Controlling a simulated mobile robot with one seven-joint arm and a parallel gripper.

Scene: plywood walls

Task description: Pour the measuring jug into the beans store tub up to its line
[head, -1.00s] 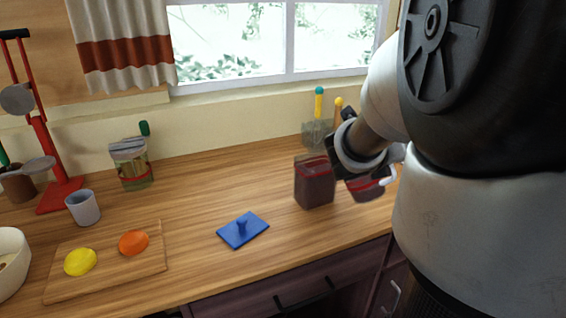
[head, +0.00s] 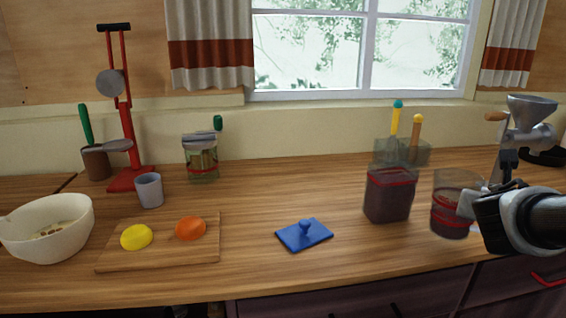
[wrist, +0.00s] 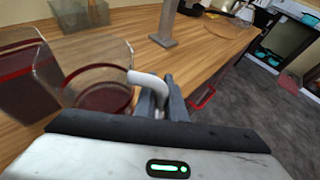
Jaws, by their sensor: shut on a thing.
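The measuring jug (head: 457,188) is clear with red bands and dark reddish contents in its lower part. It looks upright, on or just above the counter at the right; I cannot tell if it touches. My gripper (head: 480,208) is shut on its pale handle. In the wrist view, the jug (wrist: 110,58) is left of my gripper (wrist: 162,100), and its handle (wrist: 147,80) runs between the fingers. The square beans store tub (head: 389,200) stands just left of the jug, open-topped, with dark contents and a red line near its top. The exact fill level is unclear.
A blue knobbed lid (head: 305,235) lies left of the tub. A clear utensil holder (head: 415,153) stands behind it, and a metal grinder (head: 530,125) behind the jug. Further left are a chopping board (head: 207,248), grey cup (head: 149,190) and cream bowl (head: 48,245).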

